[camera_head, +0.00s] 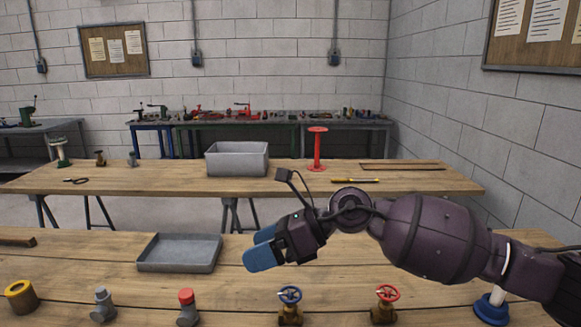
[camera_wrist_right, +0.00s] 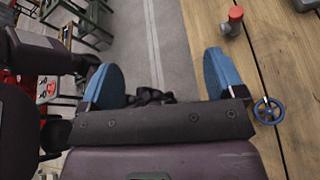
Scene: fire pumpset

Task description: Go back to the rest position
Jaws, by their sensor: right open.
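My right gripper (camera_head: 262,250) reaches in from the right in the head view, above the near wooden table (camera_head: 120,292). Its blue fingers point left, just right of the grey metal tray (camera_head: 180,254). In the right wrist view the two blue fingers of this gripper (camera_wrist_right: 165,82) stand well apart with nothing between them. The floor shows beyond them, with the table edge beside the right-hand finger. My left gripper is not in view.
Along the near table's front stand a yellow-topped fitting (camera_head: 20,296), a grey fitting (camera_head: 103,305), a red-capped fitting (camera_head: 187,307), a blue-wheel valve (camera_head: 290,304) and a red-wheel valve (camera_head: 385,304). A blue-based object (camera_head: 491,309) is under my arm. A grey bin (camera_head: 237,160) stands on the far table.

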